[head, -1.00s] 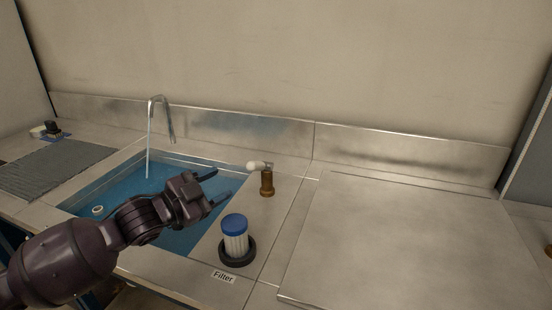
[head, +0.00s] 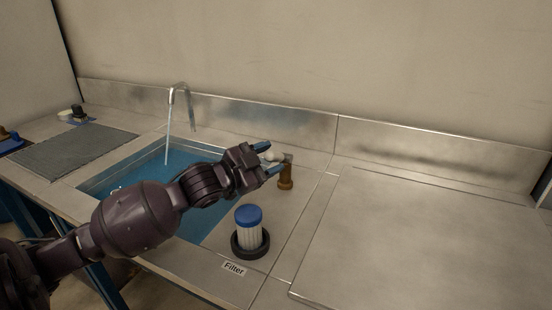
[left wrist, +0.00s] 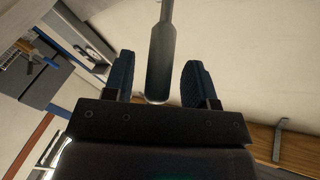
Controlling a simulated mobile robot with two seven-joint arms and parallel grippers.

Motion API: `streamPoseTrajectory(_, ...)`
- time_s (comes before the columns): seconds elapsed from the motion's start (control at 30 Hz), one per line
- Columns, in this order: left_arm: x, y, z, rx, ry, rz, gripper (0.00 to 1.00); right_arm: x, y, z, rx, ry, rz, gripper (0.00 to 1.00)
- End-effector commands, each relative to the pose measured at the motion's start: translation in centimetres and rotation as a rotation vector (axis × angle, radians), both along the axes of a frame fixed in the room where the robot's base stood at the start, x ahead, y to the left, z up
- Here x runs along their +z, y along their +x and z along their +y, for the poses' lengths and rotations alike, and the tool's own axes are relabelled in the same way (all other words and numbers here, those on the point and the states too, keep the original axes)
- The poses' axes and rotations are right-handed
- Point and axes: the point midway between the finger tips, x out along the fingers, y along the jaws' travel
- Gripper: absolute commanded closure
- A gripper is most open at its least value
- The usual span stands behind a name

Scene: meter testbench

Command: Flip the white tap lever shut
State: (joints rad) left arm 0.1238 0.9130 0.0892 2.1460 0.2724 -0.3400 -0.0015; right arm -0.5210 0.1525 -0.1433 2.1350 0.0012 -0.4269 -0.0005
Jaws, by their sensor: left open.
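The white tap lever (head: 274,156) sits on top of a brass tap body (head: 286,178) at the right side of the sink. My left gripper (head: 268,158) is open, with its blue-tipped fingers around the lever's white end and partly hiding it. In the left wrist view a grey paddle-shaped bar (left wrist: 162,55), which appears to be the lever, stands between the two open fingers. I cannot tell whether either finger touches it. My right gripper is not in view.
A curved spout (head: 180,97) runs a stream of water into the blue sink (head: 150,165). A blue-capped filter (head: 249,228) in a dark ring stands below the gripper, near the front edge. The steel counter (head: 420,235) on the right is clear.

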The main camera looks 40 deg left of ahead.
Motion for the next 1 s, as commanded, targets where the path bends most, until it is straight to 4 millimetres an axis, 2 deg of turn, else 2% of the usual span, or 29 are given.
streamPoseTrajectory(0.2, -0.1, 1.4, -0.4, -0.001, 0.0, 0.001, 0.48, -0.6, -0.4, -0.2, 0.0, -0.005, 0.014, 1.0)
streamPoseTrajectory(0.57, 0.0, 1.7, -0.4, 0.0, 0.0, 0.0, 0.48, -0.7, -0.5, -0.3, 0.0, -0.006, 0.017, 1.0)
streamPoseTrajectory(0.9, 0.0, 1.7, -0.4, 0.0, 0.0, 0.0, 0.99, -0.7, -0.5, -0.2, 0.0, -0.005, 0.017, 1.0)
streamPoseTrajectory(1.0, 0.0, 1.7, -0.4, 0.0, 0.0, 0.0, 1.0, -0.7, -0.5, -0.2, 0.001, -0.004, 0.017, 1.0)
